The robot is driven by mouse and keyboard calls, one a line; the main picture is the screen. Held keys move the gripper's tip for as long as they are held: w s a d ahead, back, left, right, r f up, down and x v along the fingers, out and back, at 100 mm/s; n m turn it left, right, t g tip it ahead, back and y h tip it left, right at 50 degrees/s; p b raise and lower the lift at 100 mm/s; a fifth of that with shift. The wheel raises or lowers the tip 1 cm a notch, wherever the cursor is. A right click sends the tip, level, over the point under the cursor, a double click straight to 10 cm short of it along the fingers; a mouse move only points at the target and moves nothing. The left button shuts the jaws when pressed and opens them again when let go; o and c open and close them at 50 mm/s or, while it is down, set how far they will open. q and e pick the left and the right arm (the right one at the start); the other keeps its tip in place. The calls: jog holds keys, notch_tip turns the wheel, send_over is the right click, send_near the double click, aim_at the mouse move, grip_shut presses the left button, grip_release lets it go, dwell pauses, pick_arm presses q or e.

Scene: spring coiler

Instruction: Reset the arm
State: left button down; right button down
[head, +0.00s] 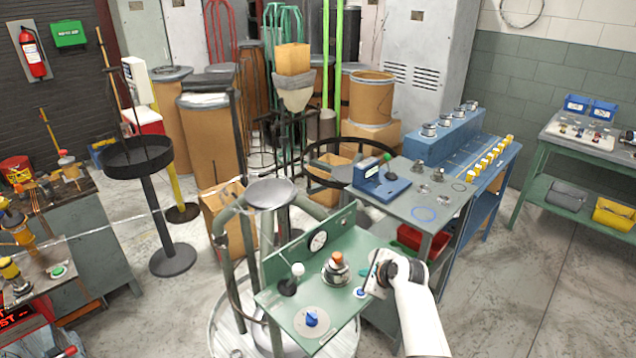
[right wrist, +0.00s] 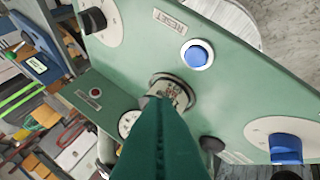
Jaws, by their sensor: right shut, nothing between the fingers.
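The green control panel (head: 275,297) stands front centre in the head view. In the right wrist view, a RESET label (right wrist: 171,21) sits beside a round blue button (right wrist: 198,54) with a pale ring. The panel also carries a metal post with an orange top (head: 337,262), a white-ball lever (head: 290,279), a gauge (head: 317,241) and a blue dial knob (head: 312,318). My right gripper (right wrist: 160,98) is shut and empty over the panel. In the right wrist view its fingers partly hide the post, and the button lies apart from them. My left gripper is not in view.
A blue-grey bench (head: 437,193) with a small blue box (head: 381,181) stands behind the panel to the right. A round black stand (head: 137,155) is at the left. Fibre drums (head: 371,99) stand behind. The floor at the right is clear.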

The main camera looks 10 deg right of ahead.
jog(key=s+d+f+n+g+h, duration=0.1)
jog(key=s+f+n, duration=0.1)
jog(key=s+n, duration=0.65)
jog(key=s+d+f+n+g+h, duration=0.1)
jog(key=s+f+n+g, duration=0.2)
jog(key=s, duration=1)
jog(key=s+a+r+n+g, duration=0.1)
jog(key=s+r+n, duration=0.2)
jog(key=s+n, duration=0.55)
jog(key=s+a+r+n, duration=0.1)
jog(key=s+r+n, duration=0.3)
jog(key=s, duration=0.8)
notch_tip(320, 180, down, 32)
jog(key=s+n+g+b, duration=0.1)
jog(key=s+b, duration=0.1)
jog(key=b, duration=0.2)
jog(key=s+d+f+g+h+b, duration=0.1)
jog(key=s+d+f, duration=0.2)
jog(key=s+f, duration=1.2)
notch_tip(320, 180, down, 2)
jog(key=shift+s+f+g+b, duration=0.1)
jog(key=shift+s+g+b, duration=0.1)
jog(key=shift+g+b, duration=0.15)
